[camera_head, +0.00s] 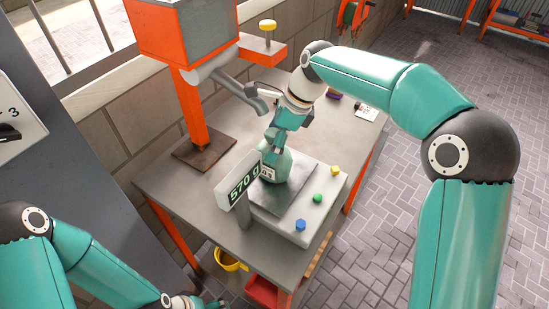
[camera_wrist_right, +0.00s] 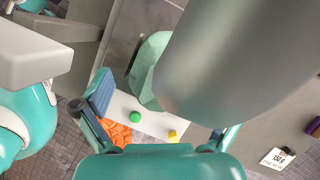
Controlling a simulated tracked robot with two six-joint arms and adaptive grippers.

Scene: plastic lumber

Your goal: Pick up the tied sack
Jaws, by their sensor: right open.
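The tied sack is a pale green bag (camera_head: 279,168) standing on the plate of a bench scale (camera_head: 325,188) whose display reads 570 g. In the right wrist view the sack (camera_wrist_right: 148,62) lies ahead between my fingers, partly covered by a large grey shape. My right gripper (camera_head: 276,139) is open and comes down at the top of the sack, hiding its neck; I cannot tell whether it touches. My left gripper (camera_head: 182,302) is at the bottom edge of the head view, partly cut off, away from the sack.
An orange machine (camera_head: 190,100) with a grey spout stands behind the scale, close to my right gripper. The scale's display post (camera_head: 241,185) rises in front of the sack. Blue, green and yellow buttons line the scale. The grey table (camera_head: 170,185) has clear room at left.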

